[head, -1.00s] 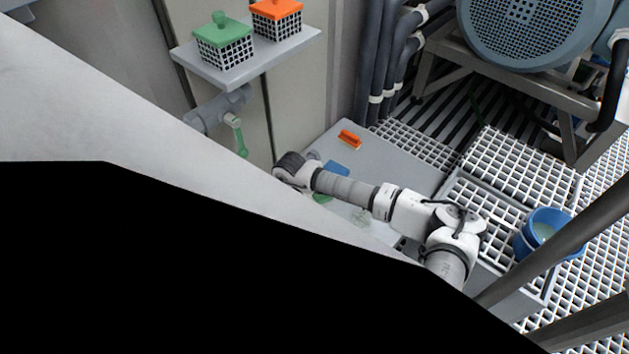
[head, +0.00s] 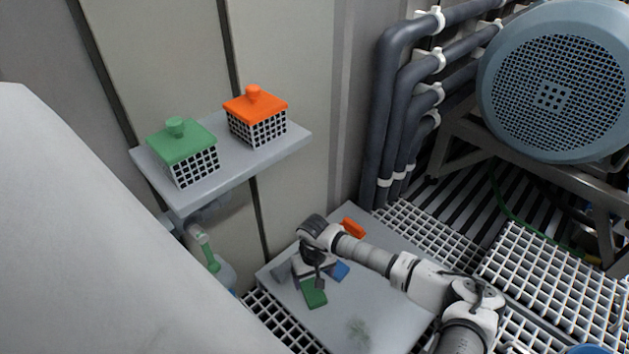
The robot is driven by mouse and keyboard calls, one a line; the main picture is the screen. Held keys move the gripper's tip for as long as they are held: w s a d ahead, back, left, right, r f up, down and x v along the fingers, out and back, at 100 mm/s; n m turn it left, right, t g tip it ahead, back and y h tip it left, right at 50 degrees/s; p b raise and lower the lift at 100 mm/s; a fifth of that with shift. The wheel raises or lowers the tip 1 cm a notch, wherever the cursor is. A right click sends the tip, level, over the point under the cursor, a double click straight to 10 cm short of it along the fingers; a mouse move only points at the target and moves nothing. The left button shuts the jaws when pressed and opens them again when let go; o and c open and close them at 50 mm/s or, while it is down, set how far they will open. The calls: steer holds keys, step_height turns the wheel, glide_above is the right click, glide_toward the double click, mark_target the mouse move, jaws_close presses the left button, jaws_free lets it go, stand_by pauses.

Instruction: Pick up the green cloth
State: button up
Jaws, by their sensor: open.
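The green cloth (head: 313,296) lies on the grey tabletop, near its left edge. My gripper (head: 319,281) points down over the cloth's upper edge. It is open and small in view, with its dark fingers close together in the picture. I cannot tell whether the fingertips touch the cloth or hover just above it. The gripper hides a little of the cloth's upper edge.
A blue cloth (head: 341,271) lies just right of my gripper, with an orange brush (head: 353,228) farther back. A wall shelf (head: 221,174) holds a green-lidded basket (head: 184,153) and an orange-lidded basket (head: 257,118). The table's front right (head: 390,300) is clear.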

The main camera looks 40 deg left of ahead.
step_height(320, 180, down, 5)
steer(key=shift+f+b, duration=0.15)
steer(key=shift+b, duration=0.45)
steer(key=shift+w+a+f+b, duration=0.15)
steer(key=shift+f+b, duration=0.45)
steer(key=shift+f, duration=0.75)
steer(key=shift+w+a+f+b, duration=0.15)
steer(key=shift+f+b, duration=0.45)
steer(key=shift+f, duration=0.75)
steer(key=c, duration=1.1)
step_height(320, 180, up, 20)
steer(key=p, duration=0.5)
steer(key=shift+p, duration=0.35)
steer(key=shift+c, duration=0.2)
